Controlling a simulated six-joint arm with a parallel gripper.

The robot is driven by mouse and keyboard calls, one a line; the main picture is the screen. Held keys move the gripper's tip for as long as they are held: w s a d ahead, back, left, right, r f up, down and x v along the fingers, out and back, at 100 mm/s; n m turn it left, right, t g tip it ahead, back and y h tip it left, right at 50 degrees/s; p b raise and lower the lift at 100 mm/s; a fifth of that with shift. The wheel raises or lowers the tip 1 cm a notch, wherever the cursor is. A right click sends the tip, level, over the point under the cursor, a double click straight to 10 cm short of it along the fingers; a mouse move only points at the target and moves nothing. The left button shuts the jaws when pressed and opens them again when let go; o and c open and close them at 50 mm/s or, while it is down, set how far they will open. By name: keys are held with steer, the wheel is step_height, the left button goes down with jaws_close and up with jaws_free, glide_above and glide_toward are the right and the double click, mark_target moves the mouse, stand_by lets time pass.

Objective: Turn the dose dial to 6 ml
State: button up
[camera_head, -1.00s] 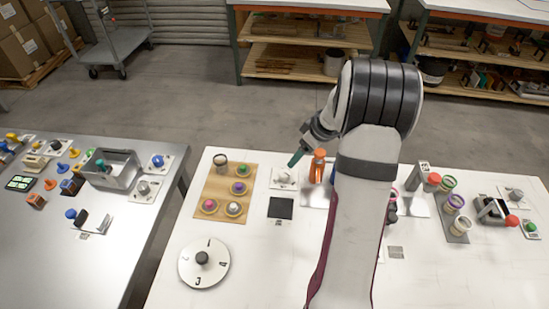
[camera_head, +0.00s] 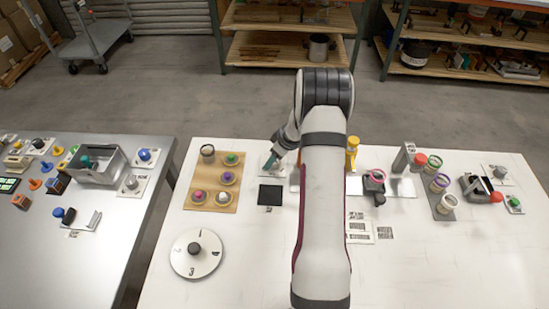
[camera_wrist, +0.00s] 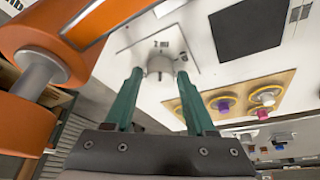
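Contact cannot be told.
A large orange part (camera_wrist: 35,80) stands close left of my fingers. A black square (camera_head: 270,195) lies in front of the plate. A wooden board (camera_head: 213,176) with colored pots is to the left. A numbered round disc (camera_head: 181,262) is at front left.

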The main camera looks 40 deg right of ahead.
jaws_close()
steer(key=shift+m, duration=0.3)
steer(key=m+h, duration=0.1)
steer(key=m, duration=0.2)
steer(key=shift+a, duration=0.15)
steer(key=shift+m+h, duration=0.9)
steer(key=shift+m, duration=0.9)
steer(key=shift+o, duration=1.8)
jaws_free()
